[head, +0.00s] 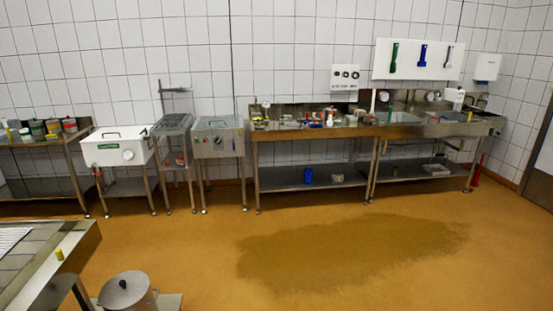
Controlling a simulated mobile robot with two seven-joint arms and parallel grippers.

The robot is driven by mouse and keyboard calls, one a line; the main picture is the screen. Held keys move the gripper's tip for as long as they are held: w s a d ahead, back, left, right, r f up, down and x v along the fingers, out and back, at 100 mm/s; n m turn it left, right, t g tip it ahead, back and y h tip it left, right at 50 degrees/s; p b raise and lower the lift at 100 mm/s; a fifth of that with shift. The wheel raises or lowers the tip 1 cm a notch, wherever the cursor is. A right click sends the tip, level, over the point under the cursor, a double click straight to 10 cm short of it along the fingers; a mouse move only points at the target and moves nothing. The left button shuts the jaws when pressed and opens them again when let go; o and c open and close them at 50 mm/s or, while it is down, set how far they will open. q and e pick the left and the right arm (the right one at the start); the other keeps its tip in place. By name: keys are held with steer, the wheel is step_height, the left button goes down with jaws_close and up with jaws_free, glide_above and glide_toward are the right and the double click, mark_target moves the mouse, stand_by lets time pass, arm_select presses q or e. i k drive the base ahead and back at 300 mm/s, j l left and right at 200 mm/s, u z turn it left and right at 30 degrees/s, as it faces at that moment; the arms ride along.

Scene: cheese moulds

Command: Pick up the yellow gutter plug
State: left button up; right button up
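A small yellow piece (59,254), which looks like the gutter plug, stands near the right edge of the steel draining table (75,240) at the lower left. It is small in the picture, so its exact shape is hard to tell. Neither of my grippers is in view, and nothing touches the yellow piece.
A lidded steel pot (127,292) stands low beside the draining table. Along the wall are a shelf table (40,140) with several tubs, a white box (118,147) on a stand, and a long steel bench (310,133). The orange floor (330,270) is open, with a dark wet-looking patch.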

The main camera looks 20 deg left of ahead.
mark_target(58, 252)
steer(key=i+u, duration=0.15)
steer(key=u, duration=0.25)
steer(key=i+u, duration=0.15)
steer(key=u, duration=0.25)
steer(key=i+l+u, duration=0.1)
steer(key=u, duration=0.25)
steer(key=i+l+u, duration=0.1)
steer(key=u, duration=0.3)
steer(key=i+l+u, duration=0.2)
steer(key=u, duration=0.25)
steer(key=i+l+u, duration=0.1)
steer(key=l+u, duration=0.15)
steer(key=u, duration=0.15)
steer(key=i+l+u, duration=0.1)
steer(key=l+u, duration=0.2)
steer(key=u, duration=0.15)
steer(key=i+l+u, duration=0.15)
steer(key=l+u, duration=0.35)
steer(key=i+l+u, duration=0.1)
steer(key=l+u, duration=0.35)
steer(key=j, duration=0.1)
